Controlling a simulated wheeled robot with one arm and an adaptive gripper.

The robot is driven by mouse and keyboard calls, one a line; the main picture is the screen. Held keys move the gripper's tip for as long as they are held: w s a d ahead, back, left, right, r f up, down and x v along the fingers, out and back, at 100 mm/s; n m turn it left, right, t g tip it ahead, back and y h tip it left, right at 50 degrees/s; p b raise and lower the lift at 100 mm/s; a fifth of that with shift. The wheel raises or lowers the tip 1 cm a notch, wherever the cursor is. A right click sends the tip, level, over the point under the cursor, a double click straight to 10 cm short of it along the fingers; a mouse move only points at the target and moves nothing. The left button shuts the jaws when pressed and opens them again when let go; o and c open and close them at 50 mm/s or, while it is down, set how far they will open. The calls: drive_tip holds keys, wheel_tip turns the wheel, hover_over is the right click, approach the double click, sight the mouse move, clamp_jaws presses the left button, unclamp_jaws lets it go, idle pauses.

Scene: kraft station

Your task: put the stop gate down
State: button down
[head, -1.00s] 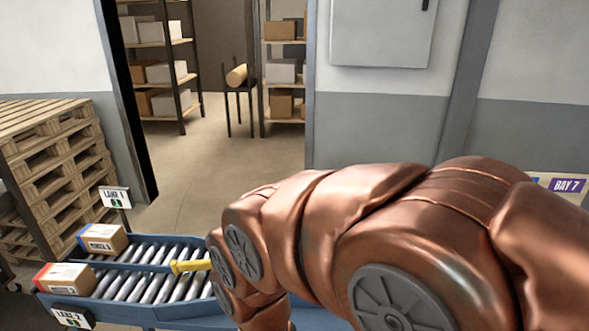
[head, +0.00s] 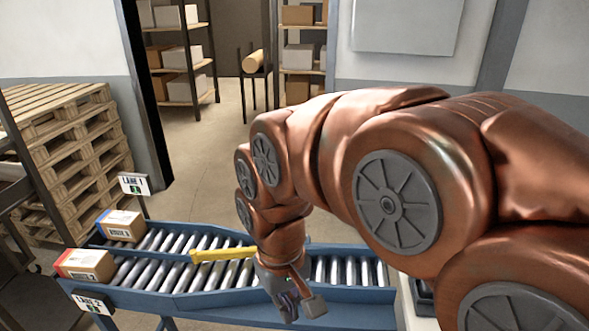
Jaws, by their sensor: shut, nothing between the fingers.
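The yellow bar of the stop gate (head: 222,255) shows over the rollers of the blue conveyor (head: 345,294), left of my arm. It looks nearly level; its right end is hidden behind my arm. Whether it rests on the rollers or sits above them I cannot tell. My gripper (head: 303,308) is shut and empty, pointing down by the near rail of the conveyor, to the right of and nearer than the bar. Whether it touches the rail is unclear.
A blue-marked box (head: 121,226) and a red-marked box (head: 85,265) sit at the conveyor's left end, by the Lane 1 sign (head: 133,185) and Lane 2 sign (head: 92,304). Pallets (head: 75,150) are stacked behind. Rollers right of my gripper are bare.

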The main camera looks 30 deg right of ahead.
drive_tip(key=w+d+r+m+t, duration=0.1)
drive_tip(key=w+d+r, duration=0.2)
drive_tip(key=w, duration=0.3)
drive_tip(key=w+d+r+m+h, duration=0.1)
drive_tip(key=w+d+r, duration=0.2)
drive_tip(key=w, duration=0.4)
drive_tip(key=w+d+r+m+t, duration=0.1)
drive_tip(key=w+d+r, duration=0.15)
drive_tip(key=w, duration=0.35)
drive_tip(key=w+d+r+m+t+h+b, duration=0.1)
drive_tip(key=w+d+r+m, duration=0.3)
drive_tip(key=w+d, duration=0.7)
wheel_tip(320, 180, up, 2)
drive_tip(key=shift+w+d+m, duration=0.25)
drive_tip(key=shift+d+m, duration=0.05)
drive_tip(key=shift+d, duration=0.95)
drive_tip(key=shift+s+a+f+p, duration=0.15)
drive_tip(key=shift+f+p, duration=0.55)
drive_tip(key=shift+f, duration=0.85)
drive_tip(key=shift+s+d+f+p, duration=0.1)
drive_tip(key=shift+s+f+p, duration=0.15)
drive_tip(key=shift+f+p, duration=0.9)
drive_tip(key=shift+s+a+f+p, duration=0.1)
drive_tip(key=shift+s+f+p, duration=0.15)
drive_tip(key=shift+f, duration=1.7)
drive_tip(key=shift+a+f+h, duration=0.1)
drive_tip(key=shift+a+h, duration=0.05)
drive_tip(key=shift+h, duration=0.15)
